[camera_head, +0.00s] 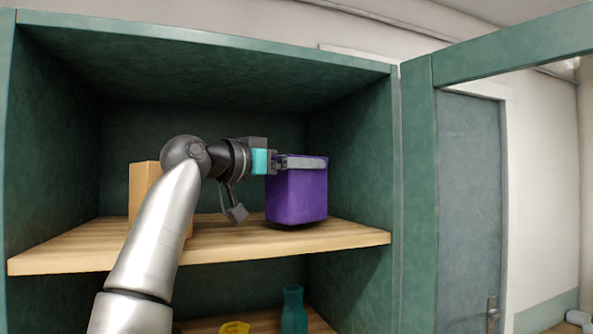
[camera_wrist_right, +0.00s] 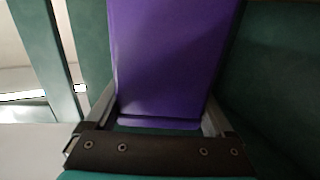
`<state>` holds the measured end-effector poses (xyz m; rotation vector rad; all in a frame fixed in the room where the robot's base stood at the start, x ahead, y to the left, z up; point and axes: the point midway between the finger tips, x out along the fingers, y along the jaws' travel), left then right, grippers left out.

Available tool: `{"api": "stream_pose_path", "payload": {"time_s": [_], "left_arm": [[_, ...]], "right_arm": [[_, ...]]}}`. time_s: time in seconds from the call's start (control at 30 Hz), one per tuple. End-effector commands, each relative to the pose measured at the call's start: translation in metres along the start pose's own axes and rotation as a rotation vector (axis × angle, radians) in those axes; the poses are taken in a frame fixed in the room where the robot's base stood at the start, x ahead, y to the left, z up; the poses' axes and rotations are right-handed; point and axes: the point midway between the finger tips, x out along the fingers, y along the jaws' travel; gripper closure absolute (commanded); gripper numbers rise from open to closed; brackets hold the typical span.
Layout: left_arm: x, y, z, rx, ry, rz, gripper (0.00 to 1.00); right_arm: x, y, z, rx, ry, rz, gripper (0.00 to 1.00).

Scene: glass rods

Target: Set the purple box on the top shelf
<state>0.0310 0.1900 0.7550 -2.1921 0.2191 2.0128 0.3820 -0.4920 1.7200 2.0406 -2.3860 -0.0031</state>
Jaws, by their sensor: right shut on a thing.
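The purple box (camera_head: 297,195) is upright inside the cabinet, over the right part of the wooden top shelf (camera_head: 340,237). My right gripper (camera_head: 300,162) reaches it from the left and is shut on it near its top. In the right wrist view the purple box (camera_wrist_right: 165,60) fills the space between the two fingers. The box's bottom is at or just above the shelf board, with a dark shadow under it; I cannot tell whether it touches. My left gripper is not in view.
A tan box (camera_head: 143,185) stands on the left of the top shelf, partly behind my arm. The cabinet's right wall (camera_head: 365,150) is close beside the purple box. A teal bottle (camera_head: 293,312) and a yellow object (camera_head: 235,328) are below. An open door (camera_head: 420,200) stands right.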

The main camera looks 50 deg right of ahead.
Motion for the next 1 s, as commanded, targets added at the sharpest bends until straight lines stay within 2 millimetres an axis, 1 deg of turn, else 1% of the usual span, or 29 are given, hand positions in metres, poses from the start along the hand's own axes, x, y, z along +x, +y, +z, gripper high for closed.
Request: {"api": "stream_pose_path", "payload": {"time_s": [0.13, 0.43, 0.57, 0.6, 0.67, 0.7, 0.9, 1.0], "left_arm": [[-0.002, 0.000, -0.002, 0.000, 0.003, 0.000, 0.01], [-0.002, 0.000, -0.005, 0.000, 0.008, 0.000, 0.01], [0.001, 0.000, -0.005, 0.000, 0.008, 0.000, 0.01], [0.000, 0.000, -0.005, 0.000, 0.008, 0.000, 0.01], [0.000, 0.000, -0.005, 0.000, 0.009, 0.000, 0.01], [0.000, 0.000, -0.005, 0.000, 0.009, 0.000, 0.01], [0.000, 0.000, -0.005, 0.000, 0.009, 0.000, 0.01], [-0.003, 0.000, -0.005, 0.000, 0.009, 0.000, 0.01]], "right_arm": [[-0.001, 0.001, 0.009, 0.002, 0.005, 0.000, 0.99], [-0.001, 0.001, 0.011, 0.003, 0.004, 0.000, 0.99], [0.000, 0.001, 0.015, 0.003, 0.003, 0.000, 0.99], [0.000, 0.000, 0.016, 0.001, 0.000, 0.000, 0.08], [0.000, 0.000, 0.015, 0.001, 0.000, 0.000, 0.01], [0.000, 0.000, 0.015, 0.001, 0.000, 0.000, 0.00], [0.000, 0.001, 0.015, 0.001, 0.000, 0.000, 0.00], [-0.001, 0.000, 0.010, 0.001, 0.001, 0.000, 0.00]]}}
